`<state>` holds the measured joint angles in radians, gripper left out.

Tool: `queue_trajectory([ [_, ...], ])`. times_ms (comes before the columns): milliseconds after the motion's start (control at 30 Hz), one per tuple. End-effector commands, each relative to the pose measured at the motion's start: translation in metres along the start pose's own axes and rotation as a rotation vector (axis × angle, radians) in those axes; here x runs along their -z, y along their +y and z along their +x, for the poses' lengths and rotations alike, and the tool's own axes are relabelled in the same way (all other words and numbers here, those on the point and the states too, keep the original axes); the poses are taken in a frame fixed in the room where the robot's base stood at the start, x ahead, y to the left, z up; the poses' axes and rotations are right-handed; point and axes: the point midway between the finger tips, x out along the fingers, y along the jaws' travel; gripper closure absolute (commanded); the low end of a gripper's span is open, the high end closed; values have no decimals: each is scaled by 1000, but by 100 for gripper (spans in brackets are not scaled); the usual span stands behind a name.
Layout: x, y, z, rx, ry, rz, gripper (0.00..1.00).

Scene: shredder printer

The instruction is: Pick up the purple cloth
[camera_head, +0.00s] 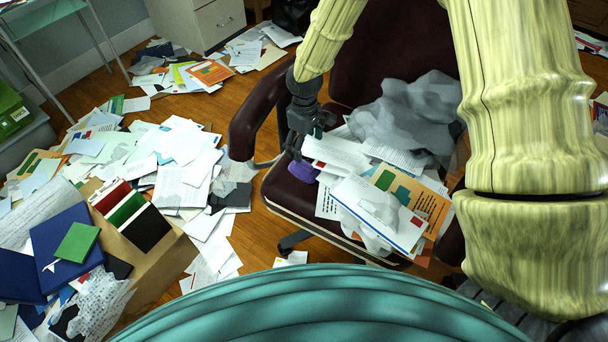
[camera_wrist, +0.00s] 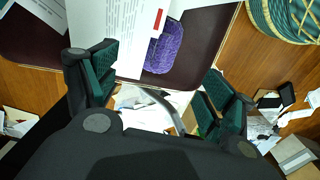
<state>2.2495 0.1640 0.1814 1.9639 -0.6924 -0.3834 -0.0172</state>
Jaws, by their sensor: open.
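The purple cloth (camera_head: 303,171) is a small folded bundle on the dark red chair seat (camera_head: 284,193), at the left edge of the paper pile. In the wrist view the purple cloth (camera_wrist: 163,48) lies partly under or against a white sheet, near the seat's edge. My gripper (camera_head: 300,138) is over the seat, close to the cloth and seemingly above it. In the wrist view my gripper (camera_wrist: 160,88) is open and empty, its green-padded fingers spread wide. The cloth shows ahead of the gap between them, and no contact is visible.
Papers and envelopes (camera_head: 380,205) cover the seat's right part, with a grey crumpled heap (camera_head: 410,112) behind them. The chair's armrest (camera_head: 262,120) rises left of my gripper. Papers (camera_head: 180,150) litter the floor, and a cardboard box (camera_head: 160,262) stands at front left.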

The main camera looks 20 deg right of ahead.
Motion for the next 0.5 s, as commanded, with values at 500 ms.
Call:
queue_trajectory([
  [500,1,2,51,-3,-1,-2,17],
])
